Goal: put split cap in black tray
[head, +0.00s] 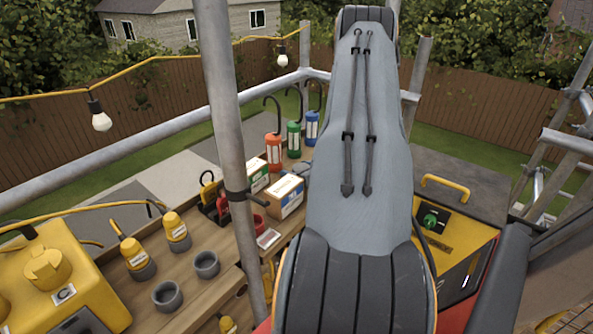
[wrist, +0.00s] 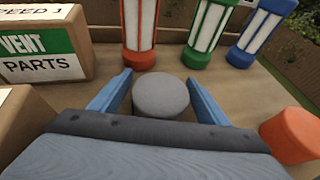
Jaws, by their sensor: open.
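In the wrist view, my gripper (wrist: 158,80) is open, with its two blue fingers spread either side of a round grey cap (wrist: 161,94). The cap stands on the wooden bench, and its flat top faces the camera. I see no split in it, so I cannot tell if it is the split cap. A gap seems to show between each finger and the cap. In the head view my own arm hides the gripper and this cap. I cannot make out a black tray in either view.
Orange (head: 274,150), green (head: 294,139) and blue (head: 312,127) lanterns line the bench's back edge. A carton (head: 286,195) stands left of my arm. An orange cylinder (wrist: 291,136) is right of the gripper. Grey cups (head: 206,264) and a scaffold pole (head: 229,120) are further left.

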